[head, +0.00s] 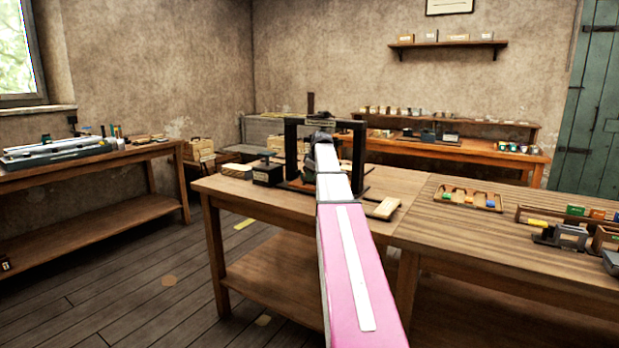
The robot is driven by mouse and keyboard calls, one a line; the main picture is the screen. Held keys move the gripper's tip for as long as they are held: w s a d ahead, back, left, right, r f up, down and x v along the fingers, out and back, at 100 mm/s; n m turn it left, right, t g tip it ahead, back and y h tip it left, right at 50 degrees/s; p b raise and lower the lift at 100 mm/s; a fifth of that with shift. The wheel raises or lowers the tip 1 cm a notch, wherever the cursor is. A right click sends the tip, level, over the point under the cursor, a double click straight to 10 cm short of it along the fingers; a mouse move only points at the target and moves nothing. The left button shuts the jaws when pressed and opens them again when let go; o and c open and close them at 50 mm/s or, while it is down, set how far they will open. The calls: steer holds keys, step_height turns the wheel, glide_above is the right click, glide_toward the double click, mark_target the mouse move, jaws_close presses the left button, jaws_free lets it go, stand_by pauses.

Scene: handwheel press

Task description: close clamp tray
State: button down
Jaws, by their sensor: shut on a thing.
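The black press frame (290,150) stands upright on the wooden workbench in the middle of the head view. My pink and white arm reaches forward over the bench to this frame. My gripper (310,163) is at the frame's opening, mostly hidden behind my own arm. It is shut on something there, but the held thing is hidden. I cannot make out the clamp tray or how far open it stands; my arm covers the middle of the press.
A dark block (267,174) and a pale wooden block (237,171) lie left of the press. A tray of coloured pieces (468,200) and grey clamp-like parts (562,236) occupy the right bench. The floor at left is mostly clear.

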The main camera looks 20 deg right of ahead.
steer(key=c, duration=1.2)
jaws_free()
steer(key=shift+w+d, duration=0.2)
steer(key=shift+d, duration=0.1)
steer(key=shift+o, duration=0.2)
steer(key=a+v, duration=0.1)
steer(key=v, duration=1)
steer(key=shift+d, duration=0.4)
steer(key=shift+f, duration=0.1)
